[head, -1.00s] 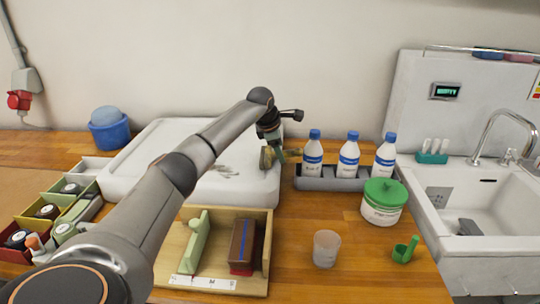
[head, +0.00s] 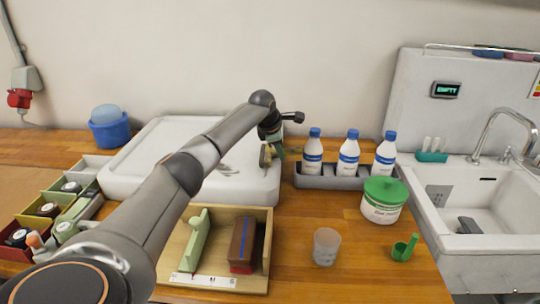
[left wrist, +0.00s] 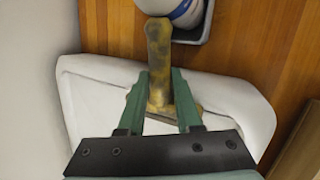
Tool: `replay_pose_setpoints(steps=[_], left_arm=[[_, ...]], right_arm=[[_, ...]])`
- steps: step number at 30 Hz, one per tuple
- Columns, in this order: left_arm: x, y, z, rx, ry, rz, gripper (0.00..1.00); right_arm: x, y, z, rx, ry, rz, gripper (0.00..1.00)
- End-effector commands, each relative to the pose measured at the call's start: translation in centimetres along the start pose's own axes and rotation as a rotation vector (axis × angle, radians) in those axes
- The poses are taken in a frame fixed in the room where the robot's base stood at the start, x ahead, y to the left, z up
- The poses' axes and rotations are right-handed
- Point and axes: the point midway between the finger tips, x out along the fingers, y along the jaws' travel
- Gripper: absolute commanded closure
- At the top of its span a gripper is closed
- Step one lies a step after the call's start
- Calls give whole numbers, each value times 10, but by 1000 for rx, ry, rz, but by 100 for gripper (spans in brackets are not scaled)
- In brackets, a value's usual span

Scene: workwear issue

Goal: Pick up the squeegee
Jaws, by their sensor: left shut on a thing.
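The squeegee (head: 265,155) is a mottled yellow-brown thing with a straight handle and a crosspiece at one end. My left gripper (head: 272,147) is shut on it, near the right edge of the big white tray (head: 150,147). In the left wrist view the squeegee (left wrist: 160,60) sits between the two green fingers of my left gripper (left wrist: 161,82), its handle pointing up the picture towards a bottle. The crosspiece is partly hidden by the fingers. I cannot tell whether it touches the tray. My right gripper is not in view.
Bottles stand in a grey rack (head: 333,184) to the right. A green-lidded tub (head: 383,204), a clear cup (head: 326,246) and a green scoop (head: 404,248) stand nearer. A wooden box (head: 222,275) holds a pale green tool and a brown block. A sink (head: 475,210) is far right.

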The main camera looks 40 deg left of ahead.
Motion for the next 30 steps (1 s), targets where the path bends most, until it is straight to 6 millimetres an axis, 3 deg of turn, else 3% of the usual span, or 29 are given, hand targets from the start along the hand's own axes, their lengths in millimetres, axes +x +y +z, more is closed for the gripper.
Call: replay_pose_setpoints(steps=[20, 30], left_arm=[[-2, 1, 1, 0, -1, 1, 100], [-30, 14, 9, 0, -3, 4, 100]], right_arm=[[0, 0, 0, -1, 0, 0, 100], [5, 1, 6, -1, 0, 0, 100]])
